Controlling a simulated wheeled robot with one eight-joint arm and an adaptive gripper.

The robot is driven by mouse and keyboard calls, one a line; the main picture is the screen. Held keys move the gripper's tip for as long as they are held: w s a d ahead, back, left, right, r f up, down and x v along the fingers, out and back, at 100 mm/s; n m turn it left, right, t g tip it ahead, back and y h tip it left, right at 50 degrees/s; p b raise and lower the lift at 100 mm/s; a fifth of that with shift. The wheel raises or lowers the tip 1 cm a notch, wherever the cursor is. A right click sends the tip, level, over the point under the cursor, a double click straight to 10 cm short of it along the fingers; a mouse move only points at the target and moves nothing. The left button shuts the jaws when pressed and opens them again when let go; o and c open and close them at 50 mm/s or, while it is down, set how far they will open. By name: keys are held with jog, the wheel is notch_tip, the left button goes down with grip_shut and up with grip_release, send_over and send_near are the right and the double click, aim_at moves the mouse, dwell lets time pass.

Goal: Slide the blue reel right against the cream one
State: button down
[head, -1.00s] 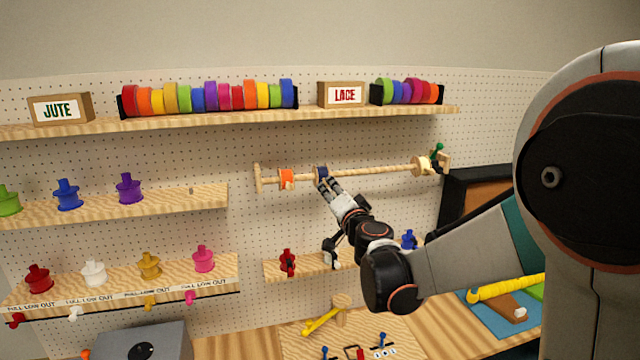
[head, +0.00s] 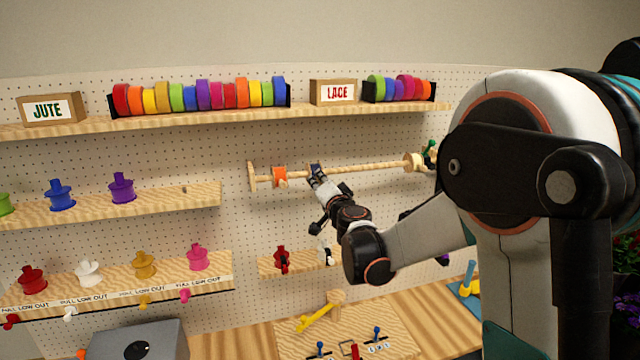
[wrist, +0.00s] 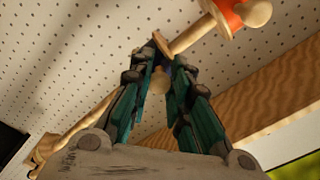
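The blue reel (head: 314,169) sits on a long wooden rod (head: 357,169) in front of the pegboard, left of the rod's middle. The cream reel (head: 413,163) is on the same rod near its right end, well apart from the blue one. My gripper (head: 317,179) reaches up to the blue reel from below right. In the wrist view my gripper (wrist: 162,76) has its teal-padded fingers on either side of a narrow gap, with a bit of the blue reel (wrist: 167,64) showing there. The fingers hide most of the reel. I cannot tell whether they press on it.
An orange reel (head: 279,176) is on the rod just left of the blue one. Rod between blue and cream reels looks clear. A ribbon shelf (head: 230,117) runs above; a small shelf (head: 275,264) with a red reel (head: 282,258) is below.

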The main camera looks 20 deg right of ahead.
jog(key=d+b, duration=0.5)
jog(key=d, duration=1.9)
jog(key=shift+w+d, duration=0.3)
jog(key=shift+d, duration=0.05)
jog(key=c, duration=1.5)
grip_release()
jog(key=s, duration=1.2)
jog(key=shift+d, duration=0.1)
